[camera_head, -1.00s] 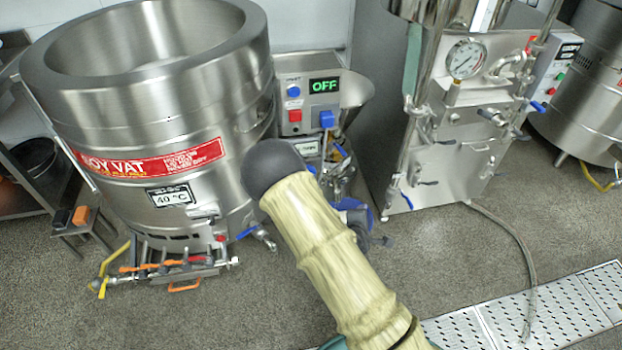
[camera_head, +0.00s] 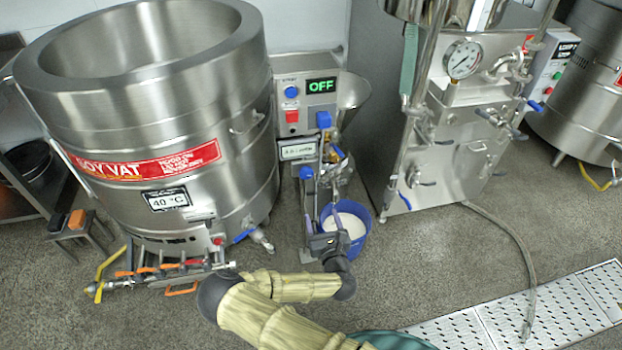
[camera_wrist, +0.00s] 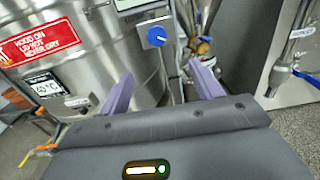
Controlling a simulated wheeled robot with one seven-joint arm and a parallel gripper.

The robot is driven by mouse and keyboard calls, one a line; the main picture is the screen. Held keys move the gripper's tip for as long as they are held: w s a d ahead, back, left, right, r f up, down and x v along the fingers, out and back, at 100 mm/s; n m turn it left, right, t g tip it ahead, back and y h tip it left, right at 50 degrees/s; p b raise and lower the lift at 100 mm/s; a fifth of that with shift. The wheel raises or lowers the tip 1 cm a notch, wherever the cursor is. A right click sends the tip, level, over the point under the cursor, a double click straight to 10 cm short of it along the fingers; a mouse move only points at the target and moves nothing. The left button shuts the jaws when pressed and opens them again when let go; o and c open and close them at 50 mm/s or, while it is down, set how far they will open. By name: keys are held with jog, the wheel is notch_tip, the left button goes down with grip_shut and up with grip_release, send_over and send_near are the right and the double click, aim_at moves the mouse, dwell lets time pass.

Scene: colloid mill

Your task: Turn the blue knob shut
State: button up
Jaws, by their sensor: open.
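A round blue knob (camera_wrist: 156,36) with a white mark sits on a small grey plate, just beyond my fingertips in the wrist view. A blue part that seems to be this knob (camera_head: 306,172) shows below the control box in the head view. My gripper (camera_wrist: 161,76) has two purple fingers spread apart with nothing between them. The knob lies ahead of the gap between the fingers, and no contact is visible. In the head view my gripper (camera_head: 324,195) points up toward the machine, and the fingers partly hide the area around the knob.
The control box (camera_head: 306,103) reads OFF. A blue bucket (camera_head: 364,244) of white liquid stands on the floor beside my gripper. The large soy vat (camera_head: 150,120) is at left, and a steel machine with a gauge (camera_head: 463,60) at right.

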aim_at(307, 176)
jog(key=x, duration=1.1)
jog(key=b+x, duration=0.1)
jog(key=x, duration=0.5)
jog(key=shift+a+f, duration=0.1)
jog(key=shift+a, duration=0.3)
jog(key=c, duration=1)
jog(key=shift+d, duration=0.1)
